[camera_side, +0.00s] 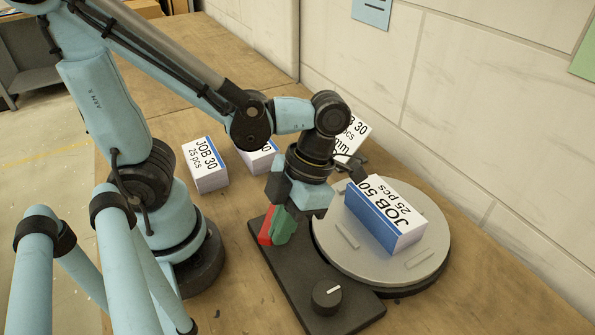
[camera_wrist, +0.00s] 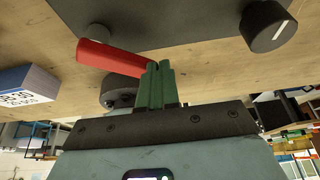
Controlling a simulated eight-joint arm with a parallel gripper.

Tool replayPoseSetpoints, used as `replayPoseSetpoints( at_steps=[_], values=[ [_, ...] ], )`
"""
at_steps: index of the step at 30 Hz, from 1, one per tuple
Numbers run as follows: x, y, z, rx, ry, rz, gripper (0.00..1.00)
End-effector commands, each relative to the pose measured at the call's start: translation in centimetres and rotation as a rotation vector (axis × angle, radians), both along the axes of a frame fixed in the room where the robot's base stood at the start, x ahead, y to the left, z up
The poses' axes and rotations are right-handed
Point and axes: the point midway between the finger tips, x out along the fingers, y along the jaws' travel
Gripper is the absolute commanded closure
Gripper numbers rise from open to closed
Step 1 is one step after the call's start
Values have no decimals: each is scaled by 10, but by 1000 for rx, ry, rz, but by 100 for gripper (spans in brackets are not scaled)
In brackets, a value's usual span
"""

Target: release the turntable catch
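The turntable (camera_side: 426,252) is a round grey disc on a dark base plate (camera_side: 287,280). A red lever (camera_side: 265,229), which looks like the catch, sits on the left part of the plate. It also shows in the wrist view (camera_wrist: 108,58), running from upper left to my fingertips. My gripper (camera_side: 282,228) points down beside the lever with its green fingers low at the plate. In the wrist view the fingers (camera_wrist: 160,70) are close together, with the lever's end at their left side. Whether they touch it I cannot tell. A white and blue JOB 50 box (camera_side: 384,214) lies on the disc.
A black knob (camera_side: 326,296) with a white mark stands at the plate's front. JOB 30 boxes stand on the wooden table, one at the left (camera_side: 205,165), one behind my wrist (camera_side: 258,157), another (camera_side: 352,136) beyond the turntable. A wall runs along the right.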

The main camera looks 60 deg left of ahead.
Motion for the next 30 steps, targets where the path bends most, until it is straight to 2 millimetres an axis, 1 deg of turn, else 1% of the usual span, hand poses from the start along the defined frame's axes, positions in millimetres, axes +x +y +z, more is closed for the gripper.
replayPoseSetpoints(
  at_steps=[3, 12, 21, 30],
  values=[
    [-9, 3, 0, -1, 1, -1, 100],
    [-24, 13, 0, -1, 1, 1, 100],
    [-34, 21, 0, 1, 0, -183, 100],
    [-37, 25, 0, 2, 1, -258, 100]
  ],
)
